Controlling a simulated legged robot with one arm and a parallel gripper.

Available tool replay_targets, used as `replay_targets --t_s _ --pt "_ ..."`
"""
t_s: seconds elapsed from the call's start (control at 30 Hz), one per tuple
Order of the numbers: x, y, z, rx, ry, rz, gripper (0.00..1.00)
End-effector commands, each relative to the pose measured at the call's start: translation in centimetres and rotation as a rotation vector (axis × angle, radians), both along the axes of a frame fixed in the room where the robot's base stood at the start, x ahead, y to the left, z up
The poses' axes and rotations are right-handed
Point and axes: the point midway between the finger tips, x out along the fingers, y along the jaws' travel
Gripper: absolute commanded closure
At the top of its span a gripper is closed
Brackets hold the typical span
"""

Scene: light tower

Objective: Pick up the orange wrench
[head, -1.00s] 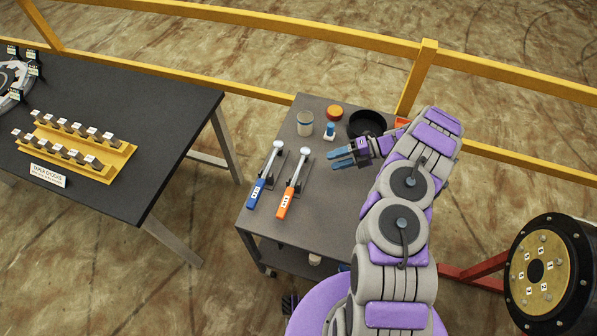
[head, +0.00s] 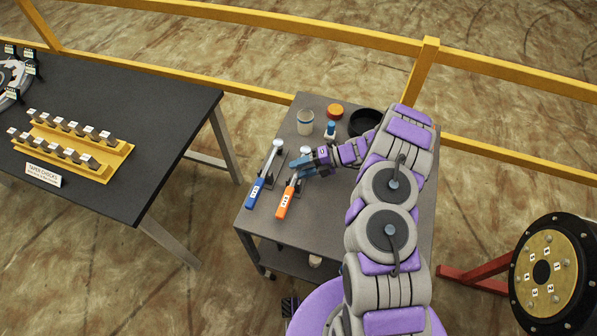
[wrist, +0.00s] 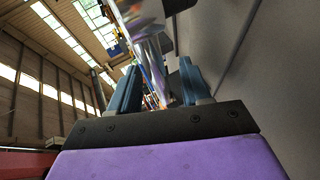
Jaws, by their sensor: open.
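The orange wrench (head: 285,202) lies on the grey cart (head: 330,222), its orange handle toward the front edge and its upper part running away from me. My gripper (head: 297,167) is open at the wrench's upper shaft in the head view and covers part of it. In the wrist view, a shiny metal shaft (wrist: 152,62) shows between the two blue fingers of my gripper (wrist: 155,88). I cannot tell whether the fingers touch it.
A blue wrench (head: 255,193) lies just left of the orange one. A clear jar (head: 305,123), an orange-lidded container (head: 334,111), a small blue-topped item (head: 330,129) and a black bowl (head: 366,120) stand behind. A black table (head: 130,110) is at left; a yellow railing (head: 300,35) runs behind.

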Motion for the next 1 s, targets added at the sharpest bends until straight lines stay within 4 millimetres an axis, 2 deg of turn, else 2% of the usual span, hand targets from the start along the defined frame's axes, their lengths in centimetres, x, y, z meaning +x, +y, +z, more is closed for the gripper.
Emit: replay_targets --t_s 0.1,0.27,0.77,1.0 --pt "0.00 0.70 -0.32 -0.001 0.000 -0.001 0.53" --pt "0.00 0.66 -0.26 -0.001 -0.001 -0.002 0.53" --pt "-0.03 0.63 -0.34 -0.002 0.002 -0.001 0.99" --pt "-0.04 0.61 -0.41 -0.002 0.003 -0.001 1.00"
